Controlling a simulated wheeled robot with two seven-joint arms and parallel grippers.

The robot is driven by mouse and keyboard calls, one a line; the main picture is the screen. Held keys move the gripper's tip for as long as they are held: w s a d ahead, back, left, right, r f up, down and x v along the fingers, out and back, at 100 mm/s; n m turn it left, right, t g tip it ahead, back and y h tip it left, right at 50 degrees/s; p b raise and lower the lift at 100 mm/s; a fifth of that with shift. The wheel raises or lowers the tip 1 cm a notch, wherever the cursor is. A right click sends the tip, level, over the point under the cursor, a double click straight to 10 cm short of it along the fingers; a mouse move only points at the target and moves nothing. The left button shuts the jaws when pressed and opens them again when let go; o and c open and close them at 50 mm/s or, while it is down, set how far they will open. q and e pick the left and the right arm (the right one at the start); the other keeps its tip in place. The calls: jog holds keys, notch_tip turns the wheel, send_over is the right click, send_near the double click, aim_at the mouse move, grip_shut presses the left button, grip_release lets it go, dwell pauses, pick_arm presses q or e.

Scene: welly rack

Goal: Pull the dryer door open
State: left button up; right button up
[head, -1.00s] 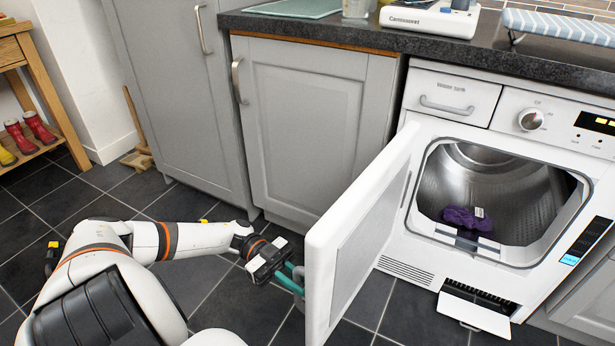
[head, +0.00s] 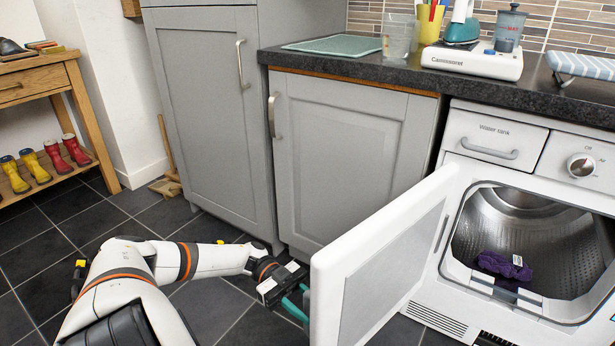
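The white dryer (head: 477,140) stands at the right under the worktop. Its door (head: 378,262) is swung wide open toward the left, showing the metal drum (head: 535,238) with a purple cloth (head: 504,266) inside. My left gripper (head: 298,303) is at the outer face of the door near its free edge. Its teal fingers reach behind that edge, so their tips are hidden and I cannot tell whether they are shut on anything. My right gripper is out of view.
Grey cupboards (head: 340,160) stand behind the door and arm. The dark worktop (head: 400,82) carries a white kitchen scale (head: 470,62) and a green mat (head: 333,46). A wooden rack (head: 85,110) with red and yellow wellies stands at the far left. Dark floor tiles are clear between.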

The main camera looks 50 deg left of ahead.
pick_arm(q)
jog(key=a+b, duration=0.1)
jog(key=a, duration=1.1)
jog(key=shift+s, duration=0.45)
